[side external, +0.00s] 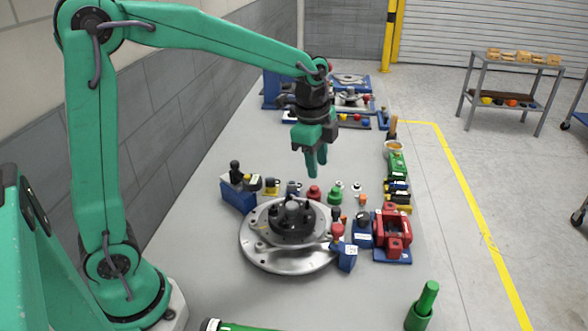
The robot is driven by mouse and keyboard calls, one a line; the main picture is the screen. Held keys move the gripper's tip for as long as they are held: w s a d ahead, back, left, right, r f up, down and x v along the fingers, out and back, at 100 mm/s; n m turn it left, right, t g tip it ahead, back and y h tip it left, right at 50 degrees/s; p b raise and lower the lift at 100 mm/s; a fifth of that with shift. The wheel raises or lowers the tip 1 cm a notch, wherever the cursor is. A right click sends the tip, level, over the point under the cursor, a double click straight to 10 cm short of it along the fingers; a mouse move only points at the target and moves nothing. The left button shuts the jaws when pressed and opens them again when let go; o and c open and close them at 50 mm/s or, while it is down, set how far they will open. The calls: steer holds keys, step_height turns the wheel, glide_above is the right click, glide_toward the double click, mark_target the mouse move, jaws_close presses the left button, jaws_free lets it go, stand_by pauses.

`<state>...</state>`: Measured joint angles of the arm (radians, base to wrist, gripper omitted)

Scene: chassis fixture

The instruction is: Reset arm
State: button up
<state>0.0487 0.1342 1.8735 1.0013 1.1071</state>
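My gripper (317,165) hangs in the air with its green fingers pointing down, above the work table and a little behind the round metal fixture plate (262,252). The two fingers look close together from this side, and I cannot tell whether there is a gap between them. I see nothing held between them. My green arm reaches up from its base at the left and then across to the right.
Several small parts stand around the plate, including a red bracket fixture (393,232) and a blue block (238,195). A green handled part (423,306) stands at the front right. More fixtures stand at the back. A cart (512,82) stands on the floor beyond.

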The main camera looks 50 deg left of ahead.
steer(key=s+a+r+n+t, duration=0.1)
steer(key=s+r+n+t, duration=0.1)
steer(key=s+n, duration=0.4)
steer(key=s+a+r+n+t, duration=0.1)
steer(key=s+r+n+t, duration=0.1)
steer(key=s+n, duration=0.5)
steer(key=s, duration=0.6)
steer(key=shift+s+r, duration=0.15)
steer(key=shift+s, duration=0.2)
